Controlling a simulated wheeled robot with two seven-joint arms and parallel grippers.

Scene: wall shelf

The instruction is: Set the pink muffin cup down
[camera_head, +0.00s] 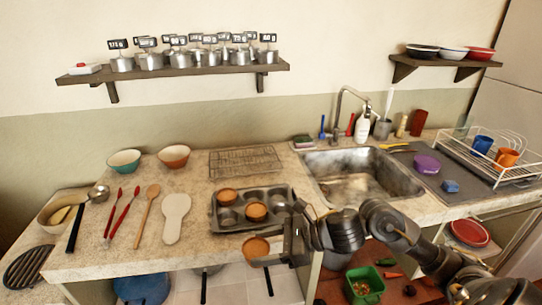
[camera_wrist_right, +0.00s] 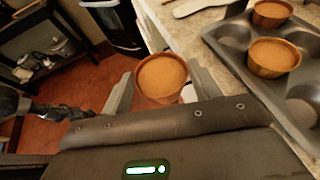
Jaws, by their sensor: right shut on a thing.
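My right gripper (camera_head: 274,246) is shut on a muffin cup (camera_head: 256,251) with an orange-brown top. The held cup also shows between the fingers in the right wrist view (camera_wrist_right: 162,76); it looks upright, and its pink colour is not clear. It hangs in front of the counter's front edge, with floor behind it in the wrist view. The dark muffin tin (camera_head: 285,192) lies on the counter just beyond. Two similar cups, a rear one (camera_head: 228,196) and a front one (camera_head: 256,211), sit in its wells; other wells are empty. My left gripper is not in view.
A white spoon rest (camera_head: 176,218) and a wooden spoon (camera_head: 147,214) lie left of the tin. A wire rack (camera_head: 245,161) lies behind it, and the sink (camera_head: 360,176) is to the right. Bare counter (camera_head: 195,254) shows in front of the spoon rest.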

